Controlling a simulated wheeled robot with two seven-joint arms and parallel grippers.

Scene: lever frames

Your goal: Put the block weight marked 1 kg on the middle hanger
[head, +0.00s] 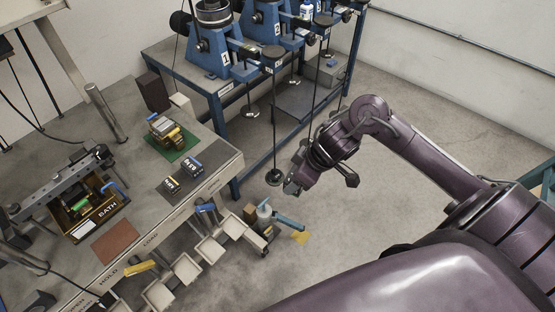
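Two small dark block weights with white labels stand on the left bench, one nearer (171,185) and one farther (194,169). Their labels are too small to read surely, so I cannot tell which is 1 kg. Blue lever frames stand at the back, the nearest marked 1 (225,60) and the middle one marked 2 (278,28). The middle hanger (319,62) is a thin rod under frame 2; its lower end is hidden behind my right arm. My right gripper (292,187) is over the floor near the first hanger's foot (274,177); its fingers are unclear. My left gripper is out of view.
The left bench (140,195) holds a green mat (172,143) with blocks, a brown mat (115,241) and a tray marked BATH (97,216). Floor between bench and arm is partly clear.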

